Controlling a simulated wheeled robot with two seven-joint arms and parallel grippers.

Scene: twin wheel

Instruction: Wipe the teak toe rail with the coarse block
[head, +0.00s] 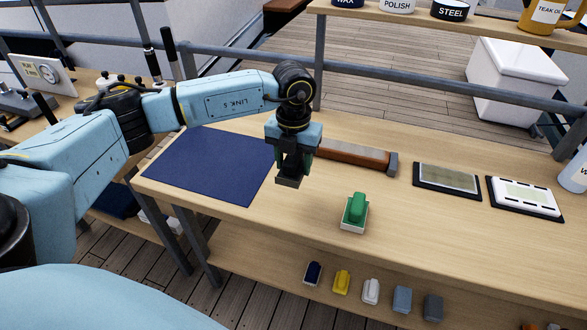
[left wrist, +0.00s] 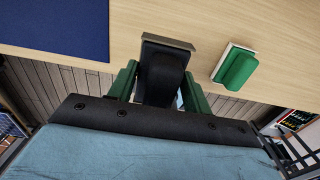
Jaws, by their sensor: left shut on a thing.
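The teak toe rail (head: 352,155) is a brown wooden bar with a grey end piece, lying on the bench. My left gripper (head: 294,160) is shut on a dark block (head: 287,181), which hangs just left of the rail's left end. In the left wrist view the dark block (left wrist: 162,75) sits between green fingers and has a pale, thin pad at its far side. I cannot tell from the pictures how coarse it is, or whether it touches the bench. My arm hides the rail's left end. My right gripper is out of view.
A green-handled block (head: 355,209) stands on the bench right of the gripper. A blue mat (head: 208,165) lies to the left. Two dark-framed panels (head: 447,179) (head: 525,197) lie to the right. Several coloured blocks (head: 371,290) stand on the lower shelf. A grey rail (head: 430,80) crosses behind.

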